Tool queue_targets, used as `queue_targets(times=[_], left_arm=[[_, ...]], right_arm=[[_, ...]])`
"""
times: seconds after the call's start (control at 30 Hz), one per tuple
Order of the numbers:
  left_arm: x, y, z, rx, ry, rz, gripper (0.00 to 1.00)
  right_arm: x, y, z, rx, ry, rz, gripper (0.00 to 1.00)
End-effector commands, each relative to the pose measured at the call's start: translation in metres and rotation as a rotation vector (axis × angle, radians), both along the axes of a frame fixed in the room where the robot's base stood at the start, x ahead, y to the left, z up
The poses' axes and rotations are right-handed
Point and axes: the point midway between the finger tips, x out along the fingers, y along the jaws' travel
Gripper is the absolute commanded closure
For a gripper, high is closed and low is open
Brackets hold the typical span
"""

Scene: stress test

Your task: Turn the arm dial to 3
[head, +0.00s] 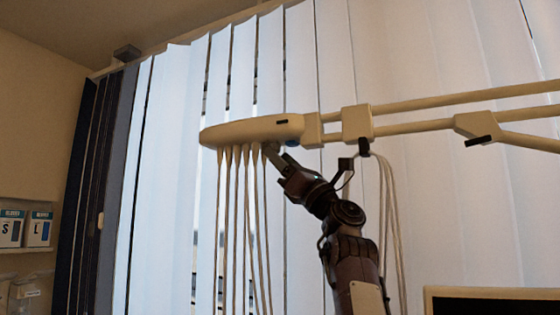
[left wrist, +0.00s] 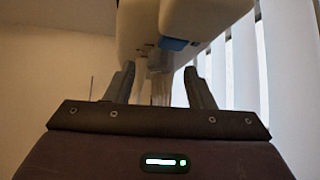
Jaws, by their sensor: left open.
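A long cream arm head (head: 250,130) hangs near the middle of the head view. On its underside is a small blue part (head: 292,143), also seen in the left wrist view (left wrist: 175,44). Just below the blue part in the wrist view, a small pale grey piece (left wrist: 160,60) lies between my fingertips; I cannot tell if it is the dial. No numbers are readable. My left gripper (head: 272,151) reaches up from below to the underside of the head. In the wrist view its two fingers (left wrist: 161,72) are apart. I cannot tell whether they touch anything. My right gripper is out of view.
Several thin cords (head: 237,220) hang from the head just left of my gripper. A cream support arm (head: 420,104) runs right, with looped cables (head: 388,190) below. Vertical blinds (head: 170,160) stand behind. Glove boxes (head: 38,228) sit at far left, a dark screen (head: 500,304) at lower right.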

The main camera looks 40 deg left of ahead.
Motion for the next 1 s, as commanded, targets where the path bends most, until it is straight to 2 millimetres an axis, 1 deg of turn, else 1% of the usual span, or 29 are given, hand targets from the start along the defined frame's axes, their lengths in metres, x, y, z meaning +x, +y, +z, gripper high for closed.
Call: queue_targets(times=[0.03,0.1,0.2,0.33,0.5,1.0], left_arm=[[0.002,-0.007,-0.013,0.001,0.002,-0.003,0.51],[0.004,-0.017,-0.022,0.002,0.002,-0.004,0.51],[0.005,-0.029,-0.034,0.002,0.002,-0.004,0.51],[0.006,-0.040,-0.044,0.001,0.002,-0.003,0.51],[0.007,-0.047,-0.048,0.001,0.000,-0.001,0.51],[0.007,-0.047,-0.047,0.001,0.002,-0.001,0.51]], right_arm=[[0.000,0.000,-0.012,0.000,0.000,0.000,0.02],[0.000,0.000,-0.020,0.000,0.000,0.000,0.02],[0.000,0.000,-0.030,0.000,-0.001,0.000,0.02],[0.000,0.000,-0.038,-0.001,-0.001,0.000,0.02],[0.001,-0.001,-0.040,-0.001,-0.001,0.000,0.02],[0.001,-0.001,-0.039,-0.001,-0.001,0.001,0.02]])
